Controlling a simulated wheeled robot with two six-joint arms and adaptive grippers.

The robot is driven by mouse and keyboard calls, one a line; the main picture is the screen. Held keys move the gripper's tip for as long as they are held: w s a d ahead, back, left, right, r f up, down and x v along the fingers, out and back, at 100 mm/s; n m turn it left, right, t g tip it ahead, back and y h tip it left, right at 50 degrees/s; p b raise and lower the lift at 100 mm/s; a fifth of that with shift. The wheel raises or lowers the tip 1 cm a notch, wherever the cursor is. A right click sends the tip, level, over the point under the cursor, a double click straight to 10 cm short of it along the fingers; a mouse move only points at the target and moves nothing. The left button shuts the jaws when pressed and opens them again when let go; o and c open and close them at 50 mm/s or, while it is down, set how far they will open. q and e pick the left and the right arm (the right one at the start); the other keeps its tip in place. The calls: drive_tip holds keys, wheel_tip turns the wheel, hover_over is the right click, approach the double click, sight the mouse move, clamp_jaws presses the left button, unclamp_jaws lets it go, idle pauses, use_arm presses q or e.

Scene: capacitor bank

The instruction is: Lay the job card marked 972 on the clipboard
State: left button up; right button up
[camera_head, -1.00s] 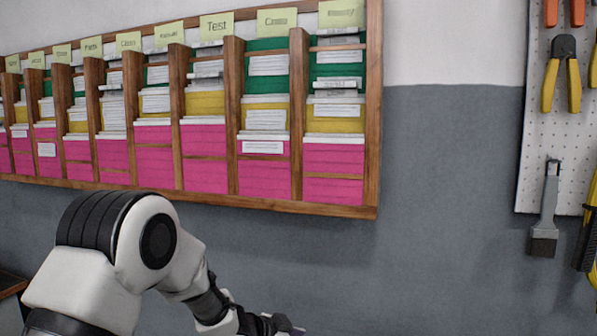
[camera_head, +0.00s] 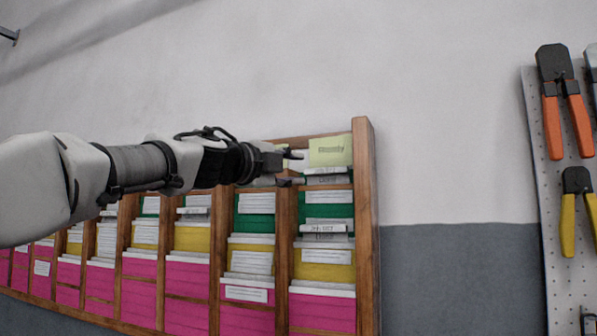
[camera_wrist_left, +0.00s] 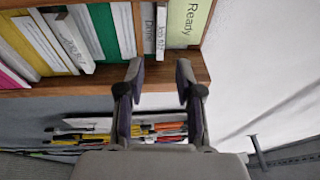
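My left gripper (camera_head: 292,168) is in front of the top of the rack's rightmost column, by its pale green label. In the left wrist view my left gripper (camera_wrist_left: 159,90) has its two fingers apart with nothing between them. Beyond the fingertips, a narrow card edge (camera_wrist_left: 160,30) beside the "Ready" label (camera_wrist_left: 190,20) carries small "Job" print; its number is too small to read surely. Cards (camera_head: 325,181) also show in that column in the head view. The clipboard is not in view. My right gripper is not in view.
The wooden wall rack (camera_head: 366,220) holds several columns of green, yellow and pink pockets with white cards. A pegboard with orange-handled pliers (camera_head: 567,110) hangs at the right. Bare wall lies between them. Several tools (camera_wrist_left: 120,131) show below in the left wrist view.

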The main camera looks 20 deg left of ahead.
sight(324, 170)
use_arm(q)
drive_tip(key=p+x, duration=0.3)
drive_tip(key=x, duration=0.3)
drive_tip(key=shift+r+p, duration=0.1)
drive_tip(key=shift+p, duration=0.2)
drive_tip(key=shift+p+x, duration=0.95)
drive_tip(key=shift+x, duration=0.2)
drive_tip(key=shift+w+d+r+p, duration=0.1)
drive_tip(key=shift+w+r+p, duration=0.1)
drive_tip(key=shift+w+p, duration=0.35)
drive_tip(key=shift+w+d+f, duration=0.15)
drive_tip(key=shift+w+f, duration=0.05)
drive_tip(key=shift+w, duration=0.1)
drive_tip(key=shift+s, duration=0.1)
clamp_jaws()
drive_tip(key=shift+r, duration=0.15)
